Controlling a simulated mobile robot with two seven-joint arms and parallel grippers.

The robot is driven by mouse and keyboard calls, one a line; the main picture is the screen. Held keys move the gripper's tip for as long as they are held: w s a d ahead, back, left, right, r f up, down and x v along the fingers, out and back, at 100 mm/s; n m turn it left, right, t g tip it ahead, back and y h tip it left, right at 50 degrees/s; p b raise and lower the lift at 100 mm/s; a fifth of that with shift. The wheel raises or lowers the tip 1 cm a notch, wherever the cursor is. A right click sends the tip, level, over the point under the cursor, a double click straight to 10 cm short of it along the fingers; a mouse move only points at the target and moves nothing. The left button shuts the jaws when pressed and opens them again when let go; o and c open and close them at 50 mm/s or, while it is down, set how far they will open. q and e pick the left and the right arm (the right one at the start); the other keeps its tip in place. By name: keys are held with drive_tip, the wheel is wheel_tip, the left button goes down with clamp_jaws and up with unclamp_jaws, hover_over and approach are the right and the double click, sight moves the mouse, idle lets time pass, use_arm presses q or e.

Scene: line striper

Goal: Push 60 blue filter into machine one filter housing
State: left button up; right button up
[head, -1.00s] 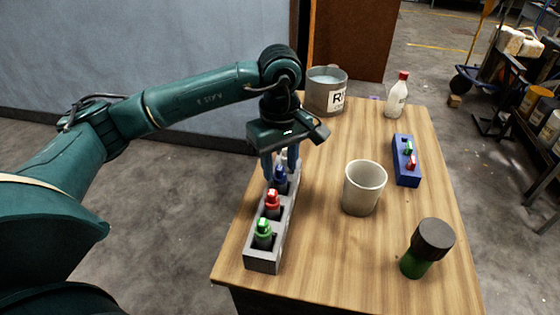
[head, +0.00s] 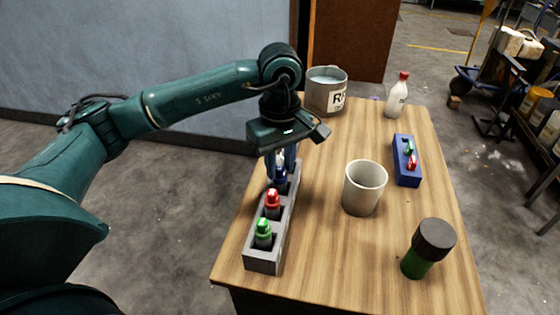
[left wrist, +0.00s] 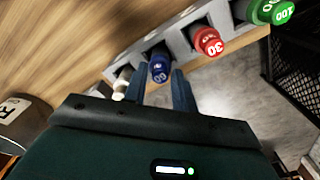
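The blue filter (head: 281,176), marked 60 in the left wrist view (left wrist: 159,70), stands upright in a slot of the grey rack (head: 263,262) on the table. My left gripper (head: 281,168) points down over the rack, with one finger on each side of the blue filter. In the left wrist view the fingertips (left wrist: 159,76) look closed against its sides. A red filter (head: 272,200) marked 30, a green filter (head: 264,232) marked 100 and a white one (left wrist: 122,82) share the rack. My right gripper is not in view. I cannot tell which thing is machine one's filter housing.
A blue block (head: 402,172) holding small green and red pieces lies on the right of the table (head: 330,255). A beige cup (head: 362,190), a dark-capped green jar (head: 428,250), a labelled bucket (head: 326,95) and a red-capped bottle (head: 397,98) stand around it.

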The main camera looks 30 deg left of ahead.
use_arm(q)
clamp_jaws()
drive_tip(key=shift+r, duration=0.6)
drive_tip(key=shift+r+p, duration=0.15)
drive_tip(key=shift+p, duration=0.15)
drive_tip(key=shift+r+p, duration=0.35)
drive_tip(key=shift+r, duration=0.3)
drive_tip(key=shift+r+p, duration=1.45)
drive_tip(key=shift+r, duration=1.25)
